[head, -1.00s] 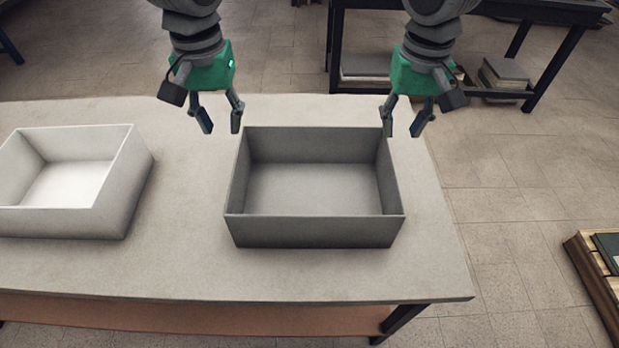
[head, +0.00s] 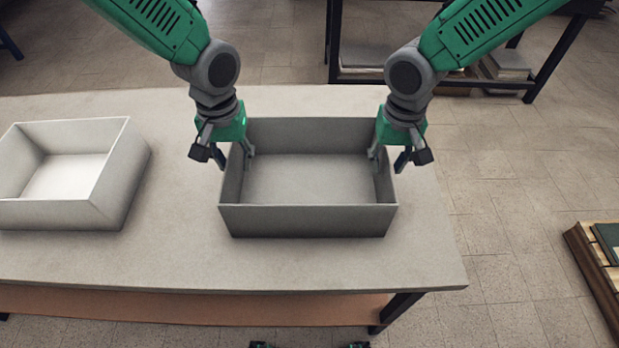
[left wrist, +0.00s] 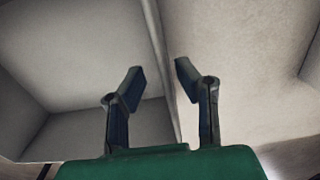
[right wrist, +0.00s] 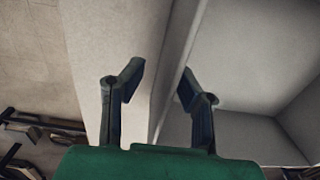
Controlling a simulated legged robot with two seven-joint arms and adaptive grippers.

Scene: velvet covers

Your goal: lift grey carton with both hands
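The grey carton (head: 308,221) is an open, empty box standing on the table. My left gripper (head: 235,162) is at its left wall, one finger inside and one outside. In the left wrist view the fingers (left wrist: 157,80) stand apart with the wall's edge (left wrist: 158,50) between them. My right gripper (head: 388,160) is at the right wall in the same way. In the right wrist view its fingers (right wrist: 162,85) are apart on either side of the wall's edge (right wrist: 185,45). Gaps show between fingers and wall in both wrist views.
A white open box (head: 112,190) stands left of the grey carton on the table (head: 180,260). Bare tabletop lies between them and in front. A dark rack (head: 430,82) stands behind, and a wooden pallet (head: 597,275) with a green book is at the right on the floor.

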